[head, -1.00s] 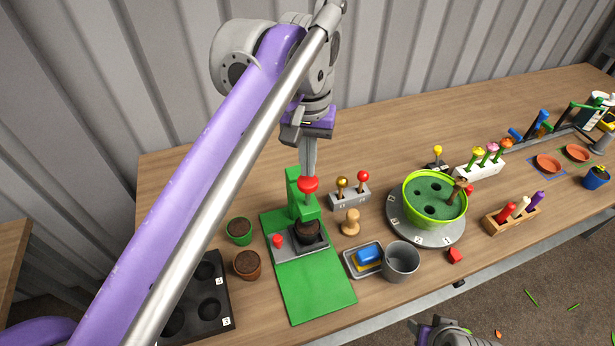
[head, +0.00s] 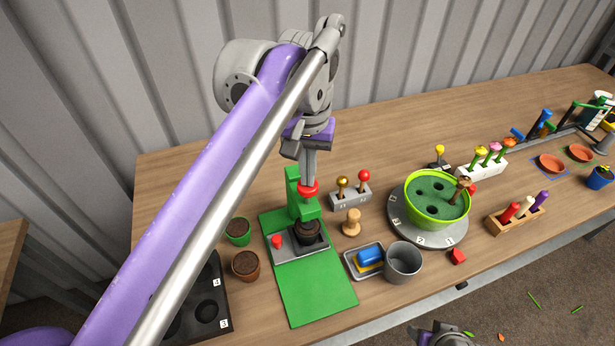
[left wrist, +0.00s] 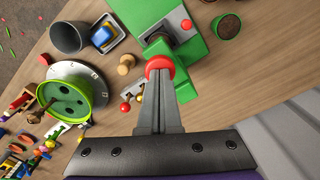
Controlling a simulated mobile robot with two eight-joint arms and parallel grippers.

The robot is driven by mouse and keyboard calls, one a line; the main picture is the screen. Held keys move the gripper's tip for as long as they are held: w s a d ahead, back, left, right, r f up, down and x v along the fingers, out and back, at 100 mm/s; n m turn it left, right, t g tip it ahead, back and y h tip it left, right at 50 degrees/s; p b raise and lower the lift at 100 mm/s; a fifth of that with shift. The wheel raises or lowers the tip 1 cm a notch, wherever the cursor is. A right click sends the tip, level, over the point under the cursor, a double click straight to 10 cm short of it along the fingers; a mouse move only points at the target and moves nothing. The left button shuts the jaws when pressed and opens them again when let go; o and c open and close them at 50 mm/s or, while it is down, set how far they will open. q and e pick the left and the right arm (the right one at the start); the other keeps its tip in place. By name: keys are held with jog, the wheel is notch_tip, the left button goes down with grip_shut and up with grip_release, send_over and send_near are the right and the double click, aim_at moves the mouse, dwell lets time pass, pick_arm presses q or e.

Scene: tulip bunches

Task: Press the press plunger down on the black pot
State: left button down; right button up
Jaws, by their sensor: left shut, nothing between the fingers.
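The press is a green frame (head: 292,190) on a green mat with a grey base plate (head: 290,254). Its plunger has a red knob (head: 308,191). My left gripper (head: 309,180) is shut and empty, pointing down, its fingertips on or just over the knob. In the left wrist view the fingers (left wrist: 160,72) reach the red knob (left wrist: 160,64). The black pot (head: 310,230), filled with dark soil, stands under the press head, its top partly hidden by it. My right gripper (head: 440,332) shows only partly at the bottom edge; its fingers are not clear.
A red button (head: 277,240) sits on the press base. Soil pots (head: 245,264) stand left. A wooden tamper (head: 351,222), a holder with two knobbed sticks (head: 350,197), a grey cup (head: 403,262) and a green bowl (head: 437,205) on a turntable stand right.

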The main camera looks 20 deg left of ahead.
pick_arm(q)
jog(key=shift+f, duration=0.6)
dwell(1.0)
notch_tip(320, 180, up, 8)
jog(key=p, duration=0.6)
jog(key=shift+f+p, duration=0.1)
jog(key=shift+p, duration=0.2)
jog(key=shift+f, duration=0.1)
